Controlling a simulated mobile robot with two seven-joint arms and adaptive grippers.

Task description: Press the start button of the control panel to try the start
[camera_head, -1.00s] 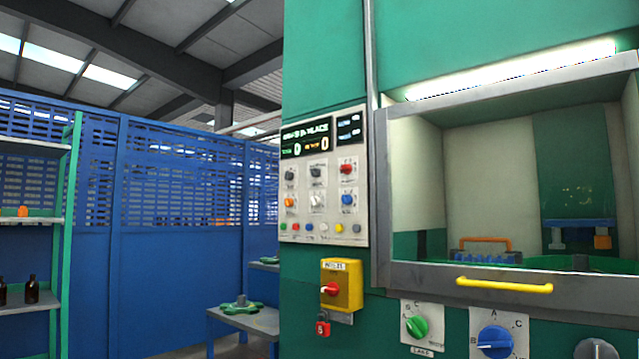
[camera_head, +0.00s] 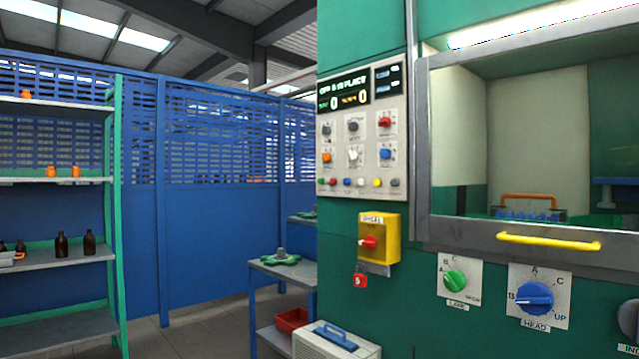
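The control panel (camera_head: 362,138) is a pale plate on the green machine's front, left of the window. At its top is a dark display with green and orange characters. Below it are rows of coloured knobs, among them red, blue, orange, white and dark ones, and a bottom row of small coloured buttons (camera_head: 361,183). The labels are too small to tell which one is the start button. Neither of my grippers is in view.
A yellow switch box (camera_head: 379,239) with a red knob and a red padlock (camera_head: 360,281) is below the panel. A yellow handle (camera_head: 548,242) crosses the window's lower frame. Shelves (camera_head: 60,255) with amber bottles (camera_head: 89,243) stand left. A pale case (camera_head: 335,342) stands low before the machine.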

